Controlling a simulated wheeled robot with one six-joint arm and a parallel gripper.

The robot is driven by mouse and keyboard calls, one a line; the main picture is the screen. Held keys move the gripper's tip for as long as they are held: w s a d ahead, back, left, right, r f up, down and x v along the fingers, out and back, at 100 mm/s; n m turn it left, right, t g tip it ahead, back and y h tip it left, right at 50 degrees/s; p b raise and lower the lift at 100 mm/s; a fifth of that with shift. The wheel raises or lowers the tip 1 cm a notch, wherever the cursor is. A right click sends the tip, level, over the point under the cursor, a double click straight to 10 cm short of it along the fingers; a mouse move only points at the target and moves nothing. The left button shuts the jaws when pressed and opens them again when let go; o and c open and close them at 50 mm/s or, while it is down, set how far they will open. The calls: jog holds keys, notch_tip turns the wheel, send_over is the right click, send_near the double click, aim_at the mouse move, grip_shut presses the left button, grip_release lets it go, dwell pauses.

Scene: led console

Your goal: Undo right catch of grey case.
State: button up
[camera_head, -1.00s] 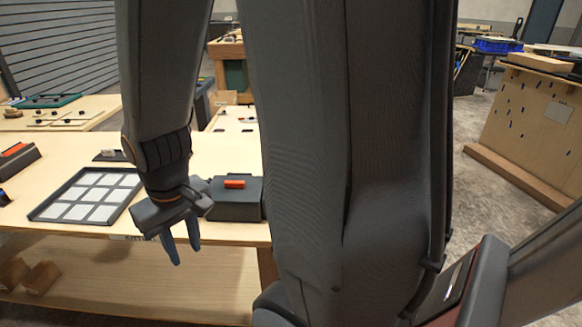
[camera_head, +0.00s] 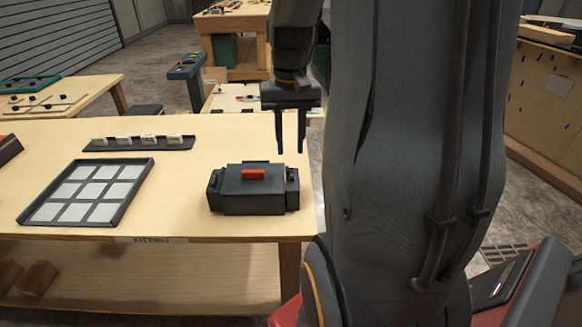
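The grey case (camera_head: 240,202) sits closed near the right front of the wooden table, with a red-orange handle (camera_head: 253,174) on its lid. Its right catch (camera_head: 292,180) is a dark piece on the right end, small in this view; I cannot tell its exact state. A similar dark piece (camera_head: 214,182) is on the left end. My gripper (camera_head: 291,152) points down above the right end of the case, its two fingers apart with nothing between them. Whether the fingertips are directly above the catch or behind it is hard to tell.
A dark tray (camera_head: 127,208) with pale square tiles lies left of the case. A rack (camera_head: 140,144) with several white blocks stands behind it. Bare tabletop lies between tray and case.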

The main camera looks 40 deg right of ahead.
aim_at(292, 173)
jog(key=shift+d+f, duration=0.2)
jog(key=shift+d, duration=0.05)
jog(key=shift+f+p, duration=0.65)
jog(key=shift+f, duration=2.95)
jog(key=shift+c, duration=0.4)
